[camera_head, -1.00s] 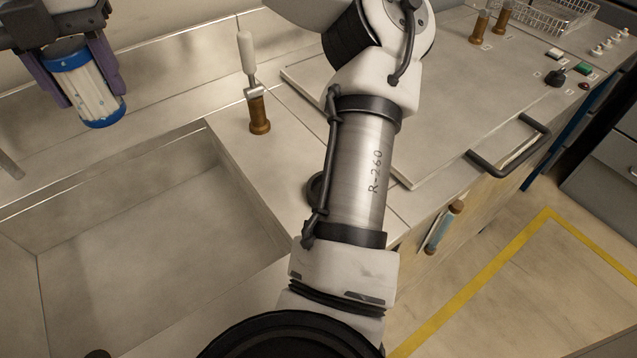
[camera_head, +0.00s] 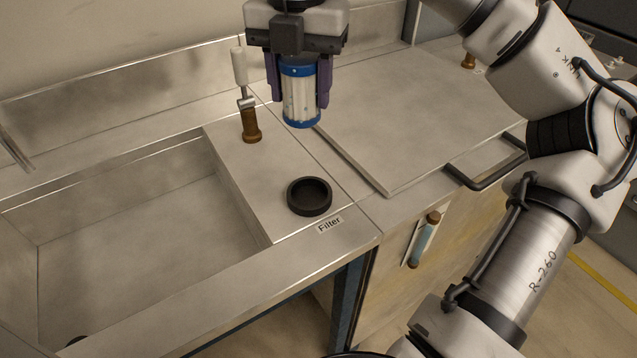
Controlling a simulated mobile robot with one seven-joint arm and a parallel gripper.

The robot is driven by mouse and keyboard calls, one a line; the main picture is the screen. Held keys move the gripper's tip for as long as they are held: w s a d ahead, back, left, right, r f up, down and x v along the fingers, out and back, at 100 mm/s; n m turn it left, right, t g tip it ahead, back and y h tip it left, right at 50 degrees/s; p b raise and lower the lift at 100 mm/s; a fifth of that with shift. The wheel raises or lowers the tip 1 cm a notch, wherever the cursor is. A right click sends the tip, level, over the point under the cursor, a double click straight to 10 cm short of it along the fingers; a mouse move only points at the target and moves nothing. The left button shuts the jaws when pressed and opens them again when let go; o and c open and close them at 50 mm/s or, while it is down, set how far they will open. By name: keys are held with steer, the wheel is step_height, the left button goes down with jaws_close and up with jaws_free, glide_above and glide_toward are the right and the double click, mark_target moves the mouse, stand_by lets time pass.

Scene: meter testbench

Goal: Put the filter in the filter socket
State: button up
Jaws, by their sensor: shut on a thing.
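The filter (camera_head: 300,97) is a white cylinder with blue bands at its top and bottom. My gripper (camera_head: 299,88) is shut on it, with one purple finger on each side, and holds it upright in the air. The filter socket (camera_head: 309,196) is a round black cup with an open top on the bench, just behind a "Filter" label (camera_head: 329,225). In the picture the filter is above the socket and a little to its left, clearly apart from it. The socket looks empty.
A brass valve (camera_head: 251,125) with a white lever stands left of the filter. A sink basin (camera_head: 140,215) lies to the left. A raised flat cover (camera_head: 420,115) with a dark handle (camera_head: 487,172) is on the right. My arm covers the right side.

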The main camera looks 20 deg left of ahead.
mark_target(306, 118)
steer(key=shift+w+d+f+b, duration=0.1)
steer(key=shift+d+f+b, duration=0.1)
steer(key=shift+f, duration=4.15)
steer(key=shift+d+f+b, duration=0.1)
steer(key=shift+d+f, duration=0.05)
steer(key=shift+f, duration=4.2)
steer(key=shift+f, duration=0.15)
steer(key=o, duration=1.1)
steer(key=shift+o, duration=0.2)
step_height(306, 118, up, 12)
steer(key=shift+r, duration=0.2)
